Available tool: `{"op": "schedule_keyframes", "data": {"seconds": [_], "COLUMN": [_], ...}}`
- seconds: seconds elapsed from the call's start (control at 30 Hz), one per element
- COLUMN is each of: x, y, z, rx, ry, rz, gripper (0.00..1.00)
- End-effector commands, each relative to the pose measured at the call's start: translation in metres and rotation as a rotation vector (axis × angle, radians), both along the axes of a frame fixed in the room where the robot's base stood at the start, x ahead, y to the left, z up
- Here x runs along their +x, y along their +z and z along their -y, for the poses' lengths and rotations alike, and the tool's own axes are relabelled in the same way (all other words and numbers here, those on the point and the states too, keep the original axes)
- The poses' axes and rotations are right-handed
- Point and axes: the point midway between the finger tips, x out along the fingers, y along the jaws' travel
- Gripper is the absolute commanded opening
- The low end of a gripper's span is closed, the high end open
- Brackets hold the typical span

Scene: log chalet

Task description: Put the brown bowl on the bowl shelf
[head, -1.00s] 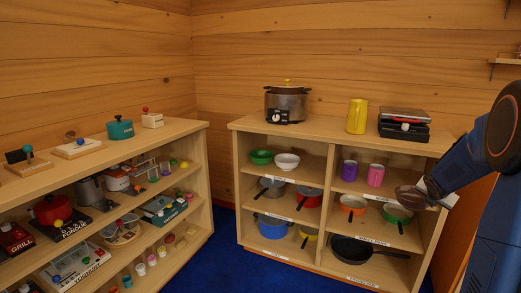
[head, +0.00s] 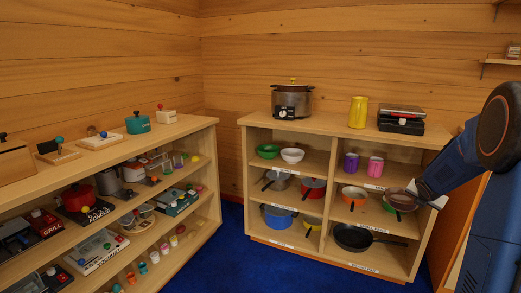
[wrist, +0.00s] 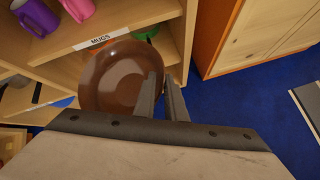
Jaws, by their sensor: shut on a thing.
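The brown bowl (wrist: 112,82) hangs at the tips of my gripper (wrist: 164,80), which is shut on its rim at the bowl's right side in the wrist view. In the head view the brown bowl (head: 399,201) and my gripper (head: 424,194) are in front of the cabinet's right column, below the mugs. The bowl shelf (head: 284,168) is the upper left compartment, with a green bowl (head: 268,151) and a white bowl (head: 292,155) on it. The space to the right of the white bowl looks free.
The mug shelf (wrist: 130,30), labelled MUGS, holds purple (head: 351,163) and pink mugs (head: 375,167). Pans stand below. A slow cooker (head: 292,100), yellow jug (head: 358,112) and grill (head: 402,120) stand on top. Another shelf unit (head: 205,125) stands left. Blue carpet (head: 240,255) is open in front.

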Motion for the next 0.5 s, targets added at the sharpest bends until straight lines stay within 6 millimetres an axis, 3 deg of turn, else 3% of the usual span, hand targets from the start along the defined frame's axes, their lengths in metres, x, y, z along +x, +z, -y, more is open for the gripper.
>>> {"op": "schedule_keyframes", "data": {"seconds": [0.27,0.37,0.5], "x": [0.025,0.037,0.055], "y": [-0.026,-0.040,-0.065], "z": [-0.046,-0.072,-0.122], "rx": [-0.002,-0.003,-0.004], "ry": [0.121,0.186,0.309], "rz": [-0.009,-0.012,-0.018], "gripper": [0.00,0.00,0.00]}}
